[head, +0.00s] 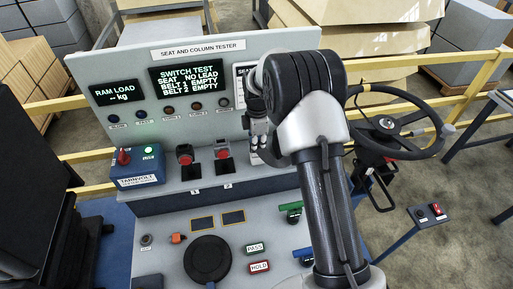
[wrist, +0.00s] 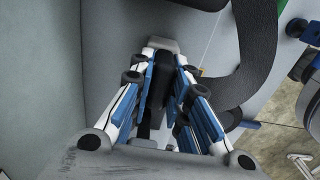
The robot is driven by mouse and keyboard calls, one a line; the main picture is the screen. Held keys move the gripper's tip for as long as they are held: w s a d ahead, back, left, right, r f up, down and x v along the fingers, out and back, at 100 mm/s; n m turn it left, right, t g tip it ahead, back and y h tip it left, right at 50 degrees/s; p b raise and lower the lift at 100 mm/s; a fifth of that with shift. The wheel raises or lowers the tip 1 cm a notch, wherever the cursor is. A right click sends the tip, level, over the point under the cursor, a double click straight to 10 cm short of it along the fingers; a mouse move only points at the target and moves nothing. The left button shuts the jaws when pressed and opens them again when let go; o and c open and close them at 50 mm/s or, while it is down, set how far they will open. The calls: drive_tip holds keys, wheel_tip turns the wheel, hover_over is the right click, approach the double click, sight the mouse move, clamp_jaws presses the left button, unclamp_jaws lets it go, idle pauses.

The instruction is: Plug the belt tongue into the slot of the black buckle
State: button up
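My gripper (wrist: 166,68) has blue and white fingers drawn close together at the tips. Between them is a narrow dark piece with a light grey end, which looks like the belt tongue (wrist: 165,46); the fingers hide much of it. Black belt webbing (wrist: 262,50) loops down at the right and passes behind the right finger. In the head view my gripper (head: 259,135) is small, over the tester bench, and partly hidden by my arm. Two black units with red tops, which may be buckles, stand on the bench: one at left (head: 185,154), one at right (head: 222,151). I cannot tell the black buckle's slot.
The tester's upright panel (head: 240,50) stands behind the gripper; its screen reads both belts empty. A blue box (head: 137,166) with a red knob is at left. A steering wheel (head: 398,122) is at right. Yellow rails (head: 475,75) run behind.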

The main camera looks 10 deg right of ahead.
clamp_jaws()
drive_tip(key=shift+r+p, duration=2)
drive_tip(key=shift+r, duration=1.05)
